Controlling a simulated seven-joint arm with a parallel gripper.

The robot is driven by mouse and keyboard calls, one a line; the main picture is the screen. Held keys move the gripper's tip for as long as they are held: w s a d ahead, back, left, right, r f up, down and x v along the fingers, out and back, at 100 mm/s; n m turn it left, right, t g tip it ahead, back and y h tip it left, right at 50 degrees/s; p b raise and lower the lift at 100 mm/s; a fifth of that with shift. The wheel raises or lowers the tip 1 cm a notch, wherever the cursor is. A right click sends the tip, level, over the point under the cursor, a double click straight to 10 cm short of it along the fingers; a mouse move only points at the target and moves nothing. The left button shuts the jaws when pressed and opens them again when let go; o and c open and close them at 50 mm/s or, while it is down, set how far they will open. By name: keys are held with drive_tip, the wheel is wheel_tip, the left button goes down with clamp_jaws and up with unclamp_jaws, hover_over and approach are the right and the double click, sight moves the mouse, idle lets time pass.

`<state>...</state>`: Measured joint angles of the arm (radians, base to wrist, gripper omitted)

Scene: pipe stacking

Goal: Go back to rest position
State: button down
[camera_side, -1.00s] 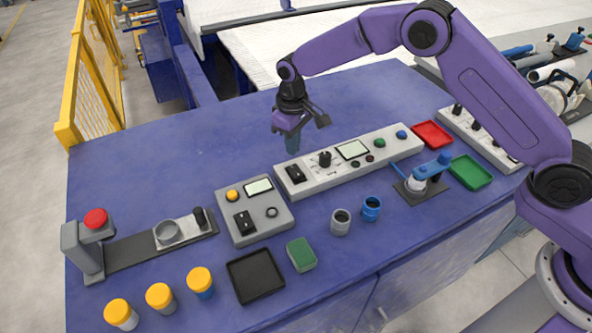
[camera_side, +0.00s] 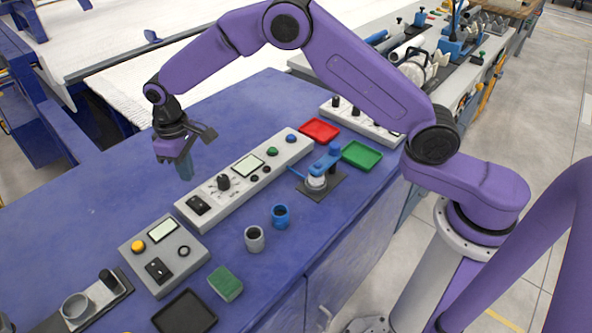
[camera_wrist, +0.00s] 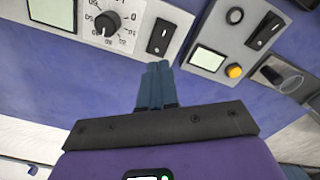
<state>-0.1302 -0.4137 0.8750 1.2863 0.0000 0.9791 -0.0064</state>
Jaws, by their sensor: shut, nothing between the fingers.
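My gripper (camera_side: 185,166) hangs above the far part of the blue table, behind the long control panel (camera_side: 245,180). Its fingers point down and are shut with nothing between them. In the wrist view the two blue-grey fingers (camera_wrist: 158,85) lie side by side, with the panel's dial and black switch beyond them. A grey pipe piece (camera_side: 254,239) and a blue pipe piece (camera_side: 280,216) stand upright on the table in front of the panel, apart from my gripper.
A grey control box (camera_side: 165,255), a green sponge-like block (camera_side: 225,284) and a black tray (camera_side: 184,314) are at the near left. A blue clamp device (camera_side: 322,172), red tray (camera_side: 319,130) and green tray (camera_side: 361,155) are at the right. Table around my gripper is clear.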

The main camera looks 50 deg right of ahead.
drive_tip(key=s+d+r+n, duration=0.2)
drive_tip(key=s+r, duration=0.5)
drive_tip(key=s, duration=0.3)
drive_tip(key=s+d+r+n, duration=0.2)
drive_tip(key=s+d, duration=0.7)
drive_tip(key=s, duration=0.5)
drive_tip(key=s+d+r+n, duration=0.2)
drive_tip(key=s+d, duration=0.8)
drive_tip(key=s, duration=0.4)
drive_tip(key=shift+d, duration=0.1)
